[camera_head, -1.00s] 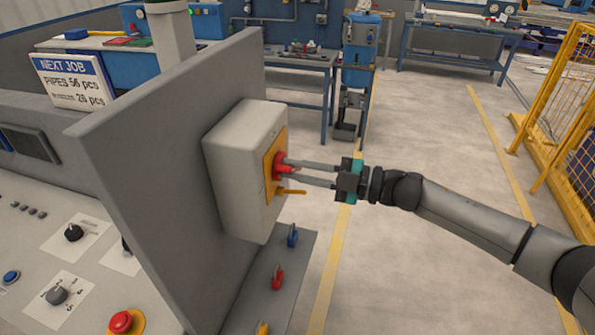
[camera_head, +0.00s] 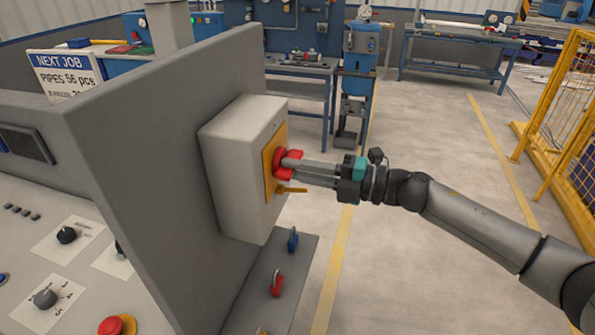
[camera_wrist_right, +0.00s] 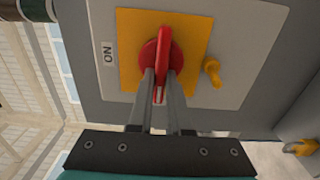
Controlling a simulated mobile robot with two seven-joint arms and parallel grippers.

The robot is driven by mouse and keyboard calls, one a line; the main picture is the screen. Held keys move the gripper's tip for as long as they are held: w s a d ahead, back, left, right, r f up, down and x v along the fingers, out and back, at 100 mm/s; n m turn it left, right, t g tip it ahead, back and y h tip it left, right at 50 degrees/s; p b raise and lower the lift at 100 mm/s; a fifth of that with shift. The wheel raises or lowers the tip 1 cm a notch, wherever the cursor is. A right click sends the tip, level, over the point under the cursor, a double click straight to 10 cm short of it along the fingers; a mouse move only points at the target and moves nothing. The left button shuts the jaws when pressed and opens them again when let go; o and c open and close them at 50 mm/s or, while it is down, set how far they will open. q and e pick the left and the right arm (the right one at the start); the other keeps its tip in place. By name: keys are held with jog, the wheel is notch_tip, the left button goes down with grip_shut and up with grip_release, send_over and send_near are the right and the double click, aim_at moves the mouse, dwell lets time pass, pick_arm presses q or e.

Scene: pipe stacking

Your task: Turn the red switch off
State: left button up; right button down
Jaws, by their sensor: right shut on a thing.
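The red switch (camera_head: 285,161) is a rotary handle on a yellow plate (camera_head: 270,165), on the side of a light grey box. My right gripper (camera_head: 296,171) reaches it from the right, its two long fingers closed on the handle. In the right wrist view the red handle (camera_wrist_right: 162,60) sits between the fingertips of my gripper (camera_wrist_right: 161,82). The word "ON" (camera_wrist_right: 108,54) is printed left of the yellow plate there. My left gripper is not in view.
A small yellow tab (camera_head: 291,190) sticks out below the switch. A grey panel (camera_head: 165,150) carries the box (camera_head: 240,165). Below are a red lever (camera_head: 277,283) and a blue lever (camera_head: 292,240). The floor at right is clear up to a yellow fence (camera_head: 565,120).

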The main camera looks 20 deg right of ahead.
dwell(0.4)
jog(key=c, duration=0.8)
grip_release()
jog(key=shift+c, duration=0.2)
jog(key=b+v, duration=0.2)
jog(key=v, duration=1.3)
jog(key=shift+s, duration=0.15)
